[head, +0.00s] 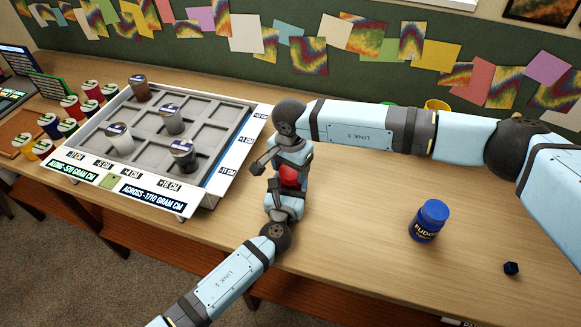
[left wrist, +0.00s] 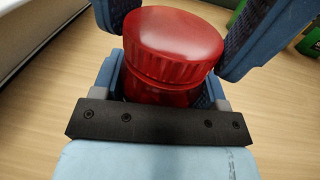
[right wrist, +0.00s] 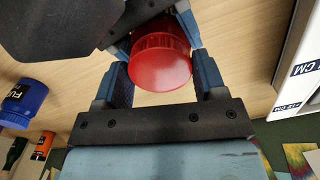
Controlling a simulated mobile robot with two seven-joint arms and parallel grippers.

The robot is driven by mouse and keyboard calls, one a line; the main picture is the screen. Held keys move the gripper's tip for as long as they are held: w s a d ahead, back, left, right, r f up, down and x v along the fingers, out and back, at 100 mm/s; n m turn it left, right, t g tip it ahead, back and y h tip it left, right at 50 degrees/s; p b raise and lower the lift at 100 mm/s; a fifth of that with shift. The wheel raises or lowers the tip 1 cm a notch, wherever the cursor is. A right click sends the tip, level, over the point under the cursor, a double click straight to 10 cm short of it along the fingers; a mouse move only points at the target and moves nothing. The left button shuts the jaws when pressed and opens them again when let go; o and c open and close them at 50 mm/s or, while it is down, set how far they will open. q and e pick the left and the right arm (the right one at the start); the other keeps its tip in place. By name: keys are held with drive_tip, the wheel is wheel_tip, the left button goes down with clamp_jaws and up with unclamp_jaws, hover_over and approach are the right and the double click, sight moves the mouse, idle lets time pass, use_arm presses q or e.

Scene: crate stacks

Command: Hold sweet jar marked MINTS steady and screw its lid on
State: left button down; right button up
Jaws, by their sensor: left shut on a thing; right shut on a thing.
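The red sweet jar (left wrist: 160,92) stands between my two grippers over the table; it shows as a small red patch in the head view (head: 290,177). Its MINTS label is not visible. My left gripper (head: 284,196) is shut on the jar's body, low down. The ribbed red lid (left wrist: 178,40) sits on top of the jar, roughly level; it also shows in the right wrist view (right wrist: 160,60). My right gripper (head: 287,166) is shut on the lid, a finger on either side. How tightly the lid is seated I cannot tell.
A blue FUDGE jar (head: 429,220) stands to the right, with a small dark block (head: 511,268) near it. A grey compartment tray (head: 205,160) with several cups is at left, close to my grippers.

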drive_tip(key=m, duration=1.8)
drive_tip(key=shift+f, duration=0.1)
drive_tip(key=m, duration=0.6)
drive_tip(key=o, duration=1)
drive_tip(key=shift+r, duration=2.3)
